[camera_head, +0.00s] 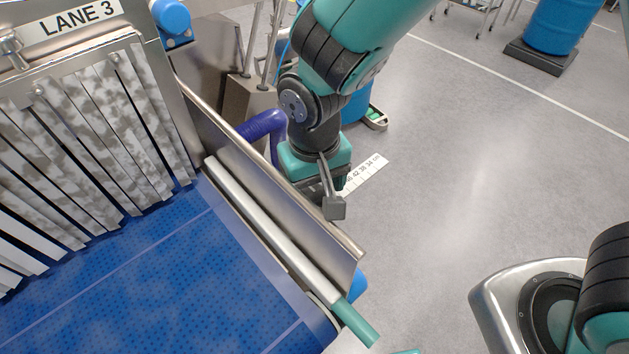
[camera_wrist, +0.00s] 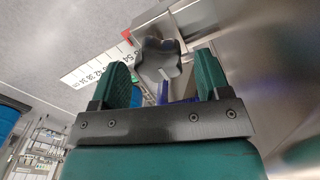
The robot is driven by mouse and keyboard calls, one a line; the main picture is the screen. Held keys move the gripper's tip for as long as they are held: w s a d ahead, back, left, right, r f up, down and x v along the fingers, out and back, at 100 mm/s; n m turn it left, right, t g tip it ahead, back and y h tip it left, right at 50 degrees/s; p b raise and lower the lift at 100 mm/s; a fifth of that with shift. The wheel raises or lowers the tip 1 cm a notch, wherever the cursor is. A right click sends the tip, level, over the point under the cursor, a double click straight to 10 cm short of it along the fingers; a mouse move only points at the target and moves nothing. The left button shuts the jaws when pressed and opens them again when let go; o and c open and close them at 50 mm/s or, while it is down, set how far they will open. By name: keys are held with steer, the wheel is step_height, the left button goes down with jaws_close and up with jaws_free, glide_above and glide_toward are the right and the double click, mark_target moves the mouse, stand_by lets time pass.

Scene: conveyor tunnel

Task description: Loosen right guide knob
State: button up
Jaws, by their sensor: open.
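The right guide knob (camera_wrist: 157,60) is a dark lobed knob in the wrist view, in front of the metal side plate. My gripper (camera_wrist: 162,62) is open, with one green finger left of the knob and one right of it in the picture. I see gaps on both sides. I cannot tell whether the fingertips reach around the knob or stop short of it. In the head view my gripper (camera_head: 335,187) is on the outer side of the right metal side wall (camera_head: 290,190), and the knob is hidden there.
A white number scale (camera_head: 365,172) sticks out beside my gripper, with a red pointer (camera_wrist: 127,36) near it in the wrist view. The guide rail (camera_head: 262,228) runs along the blue belt (camera_head: 150,290). A purple hose (camera_head: 262,126) is close behind.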

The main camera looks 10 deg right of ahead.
steer(key=shift+f, duration=0.4)
steer(key=c, duration=0.9)
